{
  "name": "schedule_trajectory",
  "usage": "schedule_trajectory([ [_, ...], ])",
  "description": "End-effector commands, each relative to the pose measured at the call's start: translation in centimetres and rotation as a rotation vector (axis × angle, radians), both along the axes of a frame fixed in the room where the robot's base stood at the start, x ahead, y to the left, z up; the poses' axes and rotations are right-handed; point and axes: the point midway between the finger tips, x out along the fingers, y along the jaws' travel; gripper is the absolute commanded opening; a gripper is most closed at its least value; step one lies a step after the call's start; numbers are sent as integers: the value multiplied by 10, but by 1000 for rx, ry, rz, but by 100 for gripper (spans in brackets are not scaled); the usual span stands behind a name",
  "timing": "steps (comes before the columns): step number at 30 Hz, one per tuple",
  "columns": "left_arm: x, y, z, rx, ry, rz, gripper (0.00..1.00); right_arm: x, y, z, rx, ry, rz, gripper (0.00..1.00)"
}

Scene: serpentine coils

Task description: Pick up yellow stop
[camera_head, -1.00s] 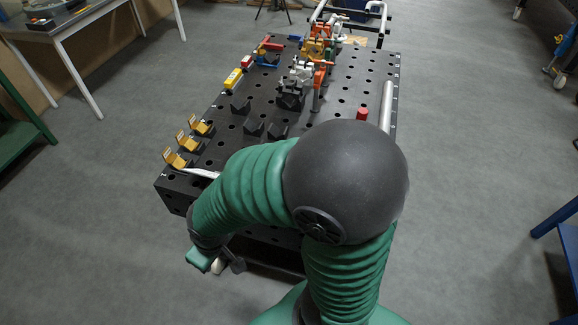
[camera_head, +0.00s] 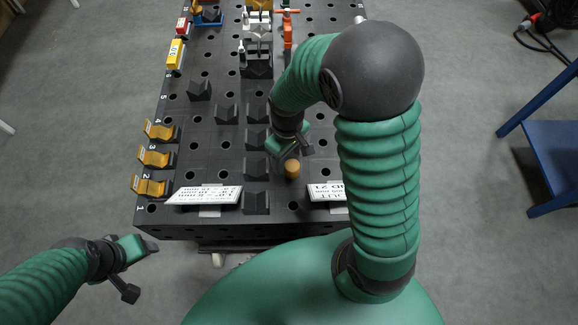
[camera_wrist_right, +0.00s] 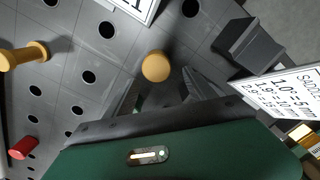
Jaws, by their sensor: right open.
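A yellow stop, a short round peg (camera_head: 292,169), stands upright on the black perforated table (camera_head: 222,160), near its front edge. In the right wrist view its round top (camera_wrist_right: 156,66) lies just beyond the gap between my right fingers. My right gripper (camera_head: 284,153) is beside the stop; in the wrist view its two dark fingers (camera_wrist_right: 155,95) are spread and empty. A second yellow peg (camera_wrist_right: 25,55) shows at the left of the wrist view. My left gripper (camera_head: 140,268) is off the table at the lower left; its jaws are unclear.
Orange-yellow angled blocks (camera_head: 155,157) line the left edge. Black V-blocks (camera_head: 227,112) stand left of my right gripper. A white label (camera_head: 205,195) is at the front edge. A red peg (camera_wrist_right: 25,148) shows in the wrist view. A blue stand (camera_head: 550,165) is off right.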

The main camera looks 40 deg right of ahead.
Motion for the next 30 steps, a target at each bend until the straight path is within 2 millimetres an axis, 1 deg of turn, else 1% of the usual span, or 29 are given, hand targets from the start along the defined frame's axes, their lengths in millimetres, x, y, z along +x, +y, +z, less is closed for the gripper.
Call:
schedule_trajectory([
  [3, -1, 0, 1, 0, 1, 0, 64, -6, -4, -21, 0, 4, -3, 64],
  [6, -1, 0, -1, 0, 1, 1, 64, -5, -4, -37, 0, 3, -1, 64],
  [9, -1, 0, -1, 0, 1, 1, 64, -2, -4, -44, 0, 2, -2, 64],
  [14, -1, 0, -1, 0, 1, 1, 64, 0, -4, -45, 0, 3, -2, 64],
  [17, 0, 0, -1, 0, 1, 1, 64, 0, -4, -45, 0, 3, -2, 52],
  [27, 0, 0, 0, 0, 0, 0, 64, -2, -5, -44, 0, 4, -2, 8],
  [29, 0, 0, 0, 0, 0, 0, 64, -2, -5, -44, 0, 5, -2, 0],
  [30, 0, 0, 0, 0, 0, 0, 64, -2, -5, -44, 1, 5, -2, 0],
])
